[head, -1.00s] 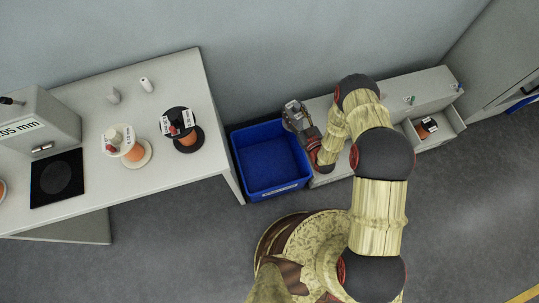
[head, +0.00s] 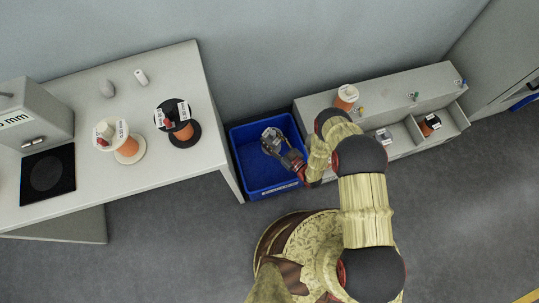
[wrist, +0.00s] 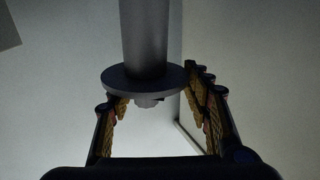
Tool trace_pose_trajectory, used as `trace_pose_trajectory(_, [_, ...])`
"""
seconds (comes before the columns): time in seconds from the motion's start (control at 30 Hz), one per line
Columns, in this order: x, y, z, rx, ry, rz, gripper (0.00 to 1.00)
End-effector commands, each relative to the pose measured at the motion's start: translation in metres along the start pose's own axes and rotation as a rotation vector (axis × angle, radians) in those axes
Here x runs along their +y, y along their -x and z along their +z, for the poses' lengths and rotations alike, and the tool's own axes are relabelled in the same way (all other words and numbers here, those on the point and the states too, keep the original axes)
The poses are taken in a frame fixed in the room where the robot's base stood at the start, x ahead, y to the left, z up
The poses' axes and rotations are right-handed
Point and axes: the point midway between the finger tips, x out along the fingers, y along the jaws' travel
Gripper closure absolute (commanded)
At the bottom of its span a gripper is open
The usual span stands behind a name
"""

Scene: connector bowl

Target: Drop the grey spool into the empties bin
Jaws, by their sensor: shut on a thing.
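The grey spool (head: 271,133) is in my gripper (head: 275,143), over the blue empties bin (head: 241,165) in the head view. In the wrist view the spool's dark grey core and round flange (wrist: 143,80) show between the two fingers, and my gripper (wrist: 152,95) is shut on it. The spool's far end runs out of the top of the wrist view. The bin looks empty where its floor shows; my gripper and arm hide part of its right side. The height of the spool above the bin floor cannot be told.
A pale table (head: 90,190) on the left holds an orange spool on a white stand (head: 131,149), another on a black stand (head: 185,132) and a machine. A low shelf unit (head: 385,95) on the right has an orange spool (head: 346,95) on top and items in its compartments.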

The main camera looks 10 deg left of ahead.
Motion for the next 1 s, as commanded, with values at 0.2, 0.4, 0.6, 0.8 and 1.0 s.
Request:
trace_pose_trajectory(0.2, [0.001, -0.001, 0.024, 0.002, 0.001, 0.000, 0.99])
trace_pose_trajectory(0.4, [0.001, -0.001, 0.026, 0.002, 0.001, 0.001, 0.99])
trace_pose_trajectory(0.6, [0.001, -0.001, 0.025, 0.001, 0.001, 0.001, 0.48])
trace_pose_trajectory(0.8, [0.001, 0.000, 0.026, 0.001, 0.001, 0.001, 0.36])
trace_pose_trajectory(1.0, [0.000, 0.000, 0.026, 0.000, 0.000, 0.001, 0.30])
